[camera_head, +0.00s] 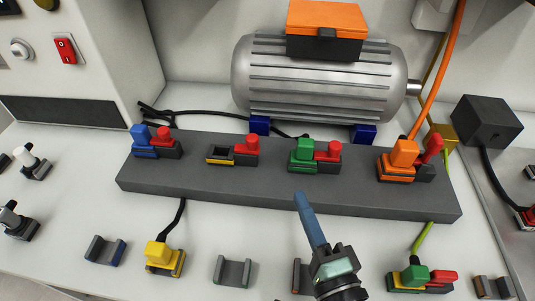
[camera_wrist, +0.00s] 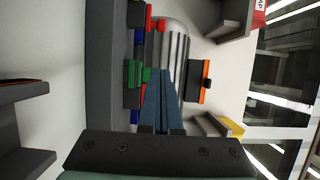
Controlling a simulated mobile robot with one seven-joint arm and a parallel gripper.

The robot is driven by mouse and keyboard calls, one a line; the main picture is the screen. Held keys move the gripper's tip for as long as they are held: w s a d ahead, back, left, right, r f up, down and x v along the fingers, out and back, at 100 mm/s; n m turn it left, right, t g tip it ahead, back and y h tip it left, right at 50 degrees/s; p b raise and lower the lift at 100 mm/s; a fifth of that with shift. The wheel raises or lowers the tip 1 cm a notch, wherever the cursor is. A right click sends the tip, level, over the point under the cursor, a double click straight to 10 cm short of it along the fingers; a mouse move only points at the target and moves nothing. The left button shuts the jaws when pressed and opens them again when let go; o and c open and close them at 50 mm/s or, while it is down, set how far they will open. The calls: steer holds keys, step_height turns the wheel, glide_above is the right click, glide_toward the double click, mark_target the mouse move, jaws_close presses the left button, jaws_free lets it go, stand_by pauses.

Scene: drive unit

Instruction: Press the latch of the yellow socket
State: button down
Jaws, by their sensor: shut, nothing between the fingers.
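The yellow socket (camera_head: 217,158) sits on the long dark grey block, left of centre, with a dark, empty opening. Its red latch (camera_head: 248,146) stands up at its right side. A yellow plug (camera_head: 158,254) rests in a holder in front of the block, apart from the socket. My gripper (camera_head: 299,198) is shut and empty. Its long blue fingers point at the block's front edge, below the green socket and to the right of the yellow one. The wrist view shows the shut fingers (camera_wrist: 162,75); I cannot make out the yellow socket there.
The grey block (camera_head: 275,190) also carries a blue plug (camera_head: 144,139), a green plug (camera_head: 302,151) and an orange plug (camera_head: 402,155), each with a red latch. A motor (camera_head: 318,85) stands behind. Holders (camera_head: 233,270) line the front.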

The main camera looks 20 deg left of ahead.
mark_target(247, 144)
steer(key=p+x, duration=0.1)
steer(key=x, duration=0.8)
steer(key=shift+w+a+r+p, duration=0.1)
steer(key=shift+w+a+p, duration=0.05)
steer(key=shift+w+p, duration=0.15)
steer(key=a, duration=0.2)
steer(key=shift+w+a+p, duration=0.25)
steer(key=shift+p, duration=0.15)
steer(key=shift+w+a, duration=0.1)
steer(key=shift+a, duration=0.8)
